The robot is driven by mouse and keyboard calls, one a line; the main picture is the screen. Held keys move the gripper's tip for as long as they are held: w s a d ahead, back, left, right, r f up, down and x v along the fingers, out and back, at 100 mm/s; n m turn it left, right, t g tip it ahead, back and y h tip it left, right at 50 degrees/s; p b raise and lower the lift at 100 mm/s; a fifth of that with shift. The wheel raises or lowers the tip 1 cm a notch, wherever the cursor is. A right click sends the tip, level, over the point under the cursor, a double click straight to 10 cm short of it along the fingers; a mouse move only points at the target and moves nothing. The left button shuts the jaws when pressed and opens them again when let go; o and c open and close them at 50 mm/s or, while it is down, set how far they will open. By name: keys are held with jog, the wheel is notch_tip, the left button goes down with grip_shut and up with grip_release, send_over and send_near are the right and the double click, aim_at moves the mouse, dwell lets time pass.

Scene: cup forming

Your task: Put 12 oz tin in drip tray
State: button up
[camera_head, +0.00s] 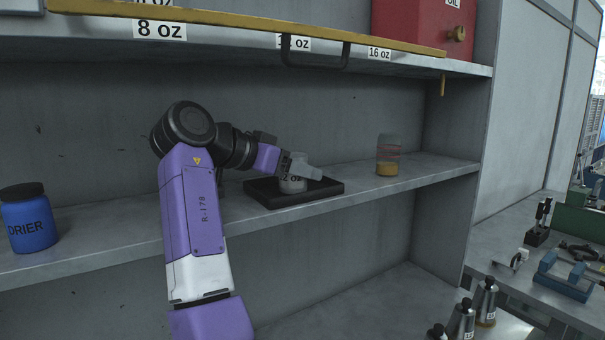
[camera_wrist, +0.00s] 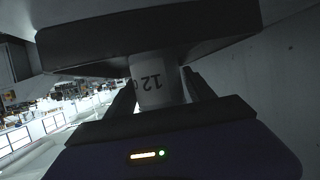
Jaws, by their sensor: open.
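The 12 oz tin (camera_head: 292,185) is a small pale cylinder standing upright on the black drip tray (camera_head: 325,193) on the middle shelf. My gripper (camera_head: 300,170) is at the tin and hides part of its upper side. In the wrist view the tin (camera_wrist: 153,80) appears upside down with "12" readable, between the two dark fingers (camera_wrist: 158,94) of my open gripper. The drip tray (camera_wrist: 80,52) is the dark slab against the tin's base in that view. Whether the fingers touch the tin's sides cannot be told.
A clear jar with amber contents (camera_head: 388,158) stands right of the tray. A blue DRIER container (camera_head: 28,218) stands at the far left of the shelf. An upper shelf (camera_head: 225,50) with size labels and a yellow bar overhangs. The shelf between tray and jar is clear.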

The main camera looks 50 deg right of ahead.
jog(key=shift+b+v, duration=0.3)
jog(key=shift+v, duration=2.65)
